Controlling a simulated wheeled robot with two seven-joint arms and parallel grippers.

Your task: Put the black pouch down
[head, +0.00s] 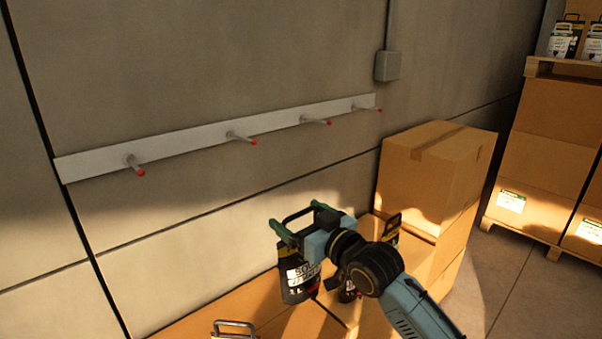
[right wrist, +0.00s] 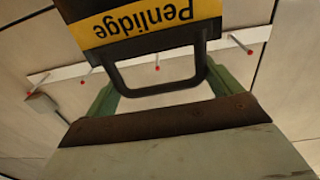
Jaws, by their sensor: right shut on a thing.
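My right gripper (head: 299,219) has green fingers and is shut on the handle of a black pouch (head: 298,284). The pouch hangs below the gripper in the head view, with white lettering on its side. My left gripper is not in view.
A white wall rail (head: 200,137) carries several empty red-tipped pegs. Stacked cardboard boxes (head: 432,160) stand right of centre. Another handled item (head: 235,327) shows at the bottom edge, and one (head: 391,227) is partly behind my gripper.

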